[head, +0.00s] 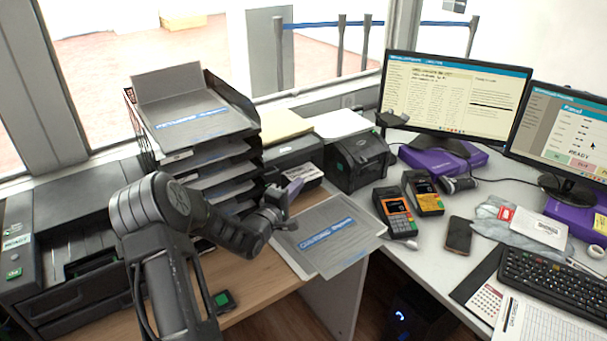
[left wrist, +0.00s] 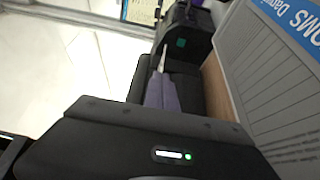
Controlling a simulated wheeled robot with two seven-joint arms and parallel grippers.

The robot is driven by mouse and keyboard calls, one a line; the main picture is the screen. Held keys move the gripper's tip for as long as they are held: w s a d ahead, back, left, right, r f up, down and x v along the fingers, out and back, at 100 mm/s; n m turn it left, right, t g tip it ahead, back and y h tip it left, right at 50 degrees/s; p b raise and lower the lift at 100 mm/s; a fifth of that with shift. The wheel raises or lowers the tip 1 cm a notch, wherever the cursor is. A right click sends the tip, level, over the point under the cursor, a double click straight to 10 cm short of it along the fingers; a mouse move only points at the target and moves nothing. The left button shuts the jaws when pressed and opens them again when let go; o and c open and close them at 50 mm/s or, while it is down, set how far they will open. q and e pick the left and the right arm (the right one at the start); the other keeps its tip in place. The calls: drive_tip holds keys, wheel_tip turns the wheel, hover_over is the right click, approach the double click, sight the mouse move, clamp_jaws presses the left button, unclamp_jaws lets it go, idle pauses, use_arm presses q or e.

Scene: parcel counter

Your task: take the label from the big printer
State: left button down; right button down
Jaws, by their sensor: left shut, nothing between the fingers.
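My left gripper (head: 281,196) is over the counter in the middle of the head view, just in front of a black label printer (head: 290,152). A pale label with dark print (head: 306,172) shows at that printer's front, just beyond the fingers. Whether the fingers touch it I cannot tell. In the left wrist view the greyish-purple fingers (left wrist: 161,94) are together with nothing seen between them, in front of a dark printer body. A thin white edge (left wrist: 163,58) shows beyond their tips. My right gripper is in neither view.
A smaller black printer (head: 360,158) stands to the right. A tray stack (head: 205,150) rises on the left, beside a large dark office printer (head: 60,245). A grey customs folder (head: 328,236) lies in front. Two card terminals (head: 396,212) stand farther right.

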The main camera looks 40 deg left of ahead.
use_arm(q)
drive_tip(key=shift+s+d+r+p, duration=0.1)
drive_tip(key=shift+d+r+p, duration=0.2)
drive_tip(key=shift+r+p, duration=0.35)
drive_tip(key=shift+s+d+r+p, duration=0.1)
drive_tip(key=shift+d+r+p, duration=0.25)
drive_tip(key=shift+r, duration=0.5)
drive_tip(key=s+r+p, duration=0.4)
drive_tip(key=p, duration=0.1)
drive_tip(key=shift+s+a, duration=0.2)
drive_tip(key=shift+s, duration=0.1)
